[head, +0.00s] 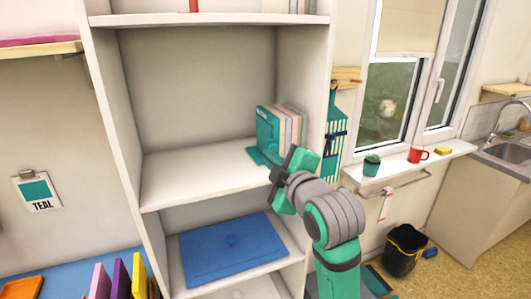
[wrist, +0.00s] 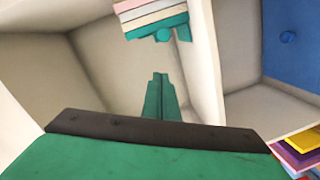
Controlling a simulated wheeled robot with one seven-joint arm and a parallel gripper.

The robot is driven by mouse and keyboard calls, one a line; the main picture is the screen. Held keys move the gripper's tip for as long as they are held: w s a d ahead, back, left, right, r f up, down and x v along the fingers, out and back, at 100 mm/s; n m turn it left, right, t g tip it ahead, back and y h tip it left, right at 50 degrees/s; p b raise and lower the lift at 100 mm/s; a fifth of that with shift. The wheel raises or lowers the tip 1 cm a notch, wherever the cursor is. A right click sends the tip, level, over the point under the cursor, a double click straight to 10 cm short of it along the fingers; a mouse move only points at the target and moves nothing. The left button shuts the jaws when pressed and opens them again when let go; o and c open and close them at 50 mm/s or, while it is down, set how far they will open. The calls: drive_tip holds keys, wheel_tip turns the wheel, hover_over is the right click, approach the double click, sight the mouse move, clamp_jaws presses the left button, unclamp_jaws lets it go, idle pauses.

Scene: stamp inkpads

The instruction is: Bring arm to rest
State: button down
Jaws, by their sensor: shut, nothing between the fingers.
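My gripper (head: 290,180) is raised in front of the tall white shelf unit, at the right side of its middle compartment. In the wrist view its teal fingers (wrist: 158,78) are together, with nothing between them. My grey and green arm reaches up from the bottom of the head view, bent at the wrist. The arm is not folded against my body in this view.
A row of upright thin pads (head: 287,124), teal in front, stands on the middle shelf (head: 200,172) close behind my gripper. A blue flat pad with a knob (head: 232,248) lies on the shelf below. A windowsill (head: 405,165) holds a red mug (head: 416,154). A dark bin (head: 403,250) stands on the floor.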

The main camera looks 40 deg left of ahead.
drive_tip(key=w+d+f+m+t+h, duration=0.1)
drive_tip(key=w+d+f+m+t, duration=0.15)
drive_tip(key=d+f+m, duration=0.45)
drive_tip(key=w+d+f+m+t+h, duration=0.1)
drive_tip(key=d+f+m+t, duration=0.25)
drive_tip(key=f, duration=0.75)
drive_tip(key=s+d+f+m+t+h, duration=0.1)
drive_tip(key=s+d+f+m+h, duration=0.25)
drive_tip(key=d+f, duration=0.35)
drive_tip(key=s+d+f+m+t+h, duration=0.15)
drive_tip(key=d+f+m, duration=0.3)
drive_tip(key=f, duration=0.45)
drive_tip(key=s+d+f+m+h, duration=0.4)
drive_tip(key=s+d+f, duration=0.2)
drive_tip(key=s+f, duration=0.15)
drive_tip(key=s+d+f+m+h, duration=0.1)
drive_tip(key=s+d, duration=0.4)
drive_tip(key=s, duration=0.7)
drive_tip(key=s+d+f+m+h, duration=0.1)
drive_tip(key=s+d, duration=0.4)
drive_tip(key=s, duration=0.7)
drive_tip(key=shift+s+f+m+g+h, duration=0.15)
drive_tip(key=shift+f+m+g+h, duration=0.2)
drive_tip(key=shift+h, duration=0.55)
drive_tip(key=shift+r, duration=0.1)
